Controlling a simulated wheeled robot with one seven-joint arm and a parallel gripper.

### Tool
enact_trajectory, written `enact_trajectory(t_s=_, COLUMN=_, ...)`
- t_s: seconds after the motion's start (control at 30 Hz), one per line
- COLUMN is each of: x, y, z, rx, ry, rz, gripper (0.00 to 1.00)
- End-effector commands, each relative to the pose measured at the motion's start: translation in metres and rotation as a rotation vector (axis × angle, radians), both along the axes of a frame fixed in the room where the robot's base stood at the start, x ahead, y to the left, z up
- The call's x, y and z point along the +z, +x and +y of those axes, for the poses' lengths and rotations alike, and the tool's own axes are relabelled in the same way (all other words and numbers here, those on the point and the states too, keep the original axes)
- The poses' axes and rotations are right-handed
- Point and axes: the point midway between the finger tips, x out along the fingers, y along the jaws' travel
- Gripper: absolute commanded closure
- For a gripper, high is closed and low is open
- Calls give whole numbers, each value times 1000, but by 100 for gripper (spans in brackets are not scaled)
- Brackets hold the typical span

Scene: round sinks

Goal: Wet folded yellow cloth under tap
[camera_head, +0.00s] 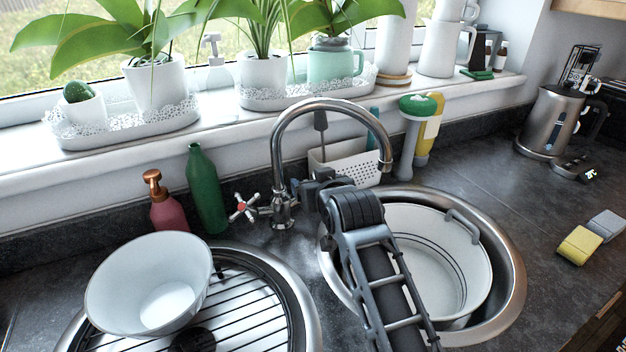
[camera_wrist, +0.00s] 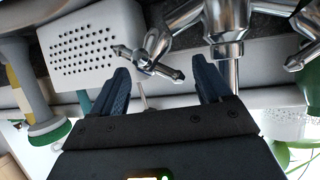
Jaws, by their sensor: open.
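The chrome tap (camera_head: 333,104) stands behind the two round sinks, its spout curving over the right sink. Its left cross handle (camera_head: 243,207) has a red centre. My gripper (camera_head: 304,187) is beside the tap's base, on its right. In the wrist view my gripper (camera_wrist: 163,78) is open, with a tap cross handle (camera_wrist: 150,60) between or just beyond its fingers; contact cannot be told. A folded yellow cloth (camera_head: 579,246) lies on the counter right of the right sink, far from my gripper. No water shows from the spout.
A white tub (camera_head: 440,250) sits in the right sink (camera_head: 515,290). A white bowl (camera_head: 150,285) stands over the left sink's rack. Green (camera_head: 207,190) and red (camera_head: 170,210) bottles, a perforated caddy (camera_head: 345,165) and brushes line the back. A grey block (camera_head: 606,224) and kettle (camera_head: 552,120) are right.

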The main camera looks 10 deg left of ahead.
Motion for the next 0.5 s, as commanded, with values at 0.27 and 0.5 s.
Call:
enact_trajectory(t_s=0.27, x=-5, y=13, z=6, rx=0, ry=1, rz=-2, gripper=22)
enact_trajectory(t_s=0.5, x=-6, y=13, z=6, rx=0, ry=1, rz=-2, gripper=22)
